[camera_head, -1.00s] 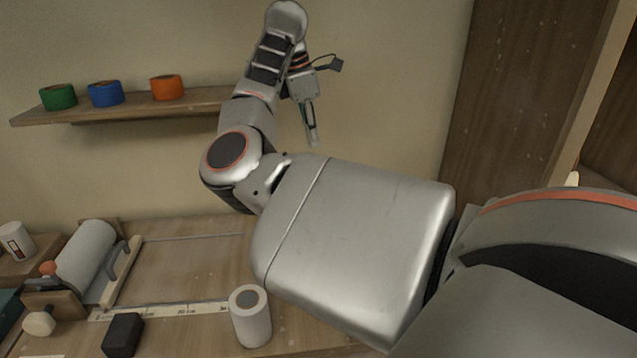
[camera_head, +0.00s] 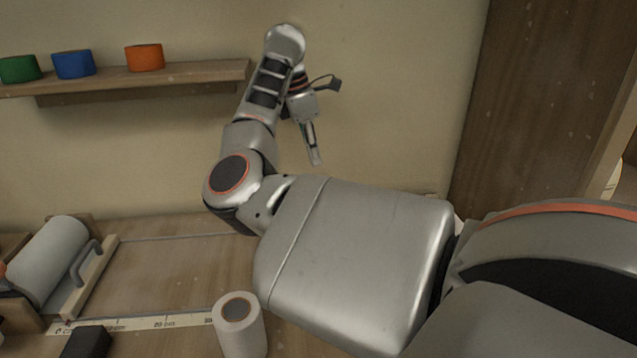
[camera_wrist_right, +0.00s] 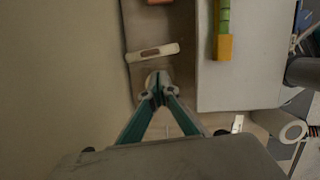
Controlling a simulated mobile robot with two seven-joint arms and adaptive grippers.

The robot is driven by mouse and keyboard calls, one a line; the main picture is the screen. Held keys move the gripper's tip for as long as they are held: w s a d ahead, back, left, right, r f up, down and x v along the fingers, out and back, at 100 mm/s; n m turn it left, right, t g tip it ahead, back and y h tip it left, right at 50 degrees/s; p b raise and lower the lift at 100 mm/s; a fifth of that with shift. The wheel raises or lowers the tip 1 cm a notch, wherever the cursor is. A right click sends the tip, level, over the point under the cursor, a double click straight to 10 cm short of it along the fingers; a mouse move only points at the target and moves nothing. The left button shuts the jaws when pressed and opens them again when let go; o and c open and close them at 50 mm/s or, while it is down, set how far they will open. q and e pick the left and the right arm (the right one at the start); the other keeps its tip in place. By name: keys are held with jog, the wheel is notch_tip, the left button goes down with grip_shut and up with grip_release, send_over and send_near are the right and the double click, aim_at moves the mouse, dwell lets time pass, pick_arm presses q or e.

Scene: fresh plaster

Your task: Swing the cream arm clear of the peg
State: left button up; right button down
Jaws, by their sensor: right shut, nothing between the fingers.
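My right gripper (camera_head: 316,162) hangs from my raised right arm in front of the wall in the head view. In the right wrist view its two green fingers (camera_wrist_right: 158,93) meet at the tips, shut and empty. Just beyond the tips lies a short cream bar (camera_wrist_right: 152,53) with a brown middle, apart from the fingers; it looks like the cream arm. A pale rounded thing (camera_wrist_right: 152,79) shows partly behind the fingertips; I cannot tell whether it is the peg. The head view shows neither clearly, and my arm hides part of the bench. My left gripper is not in view.
A shelf (camera_head: 170,78) holds green, blue and orange rolls. On the bench (camera_head: 150,270) are a large grey roll (camera_head: 48,258), a white roll (camera_head: 240,330) and a black block (camera_head: 86,342). A yellow-green bar (camera_wrist_right: 223,35) lies on a pale panel (camera_wrist_right: 245,80).

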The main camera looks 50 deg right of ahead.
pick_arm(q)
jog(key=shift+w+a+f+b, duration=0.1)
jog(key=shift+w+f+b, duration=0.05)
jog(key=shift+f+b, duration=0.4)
pick_arm(e)
jog(key=x, duration=0.9)
jog(key=shift+f, duration=0.25)
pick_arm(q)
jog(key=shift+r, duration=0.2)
pick_arm(e)
jog(key=shift+d, duration=0.1)
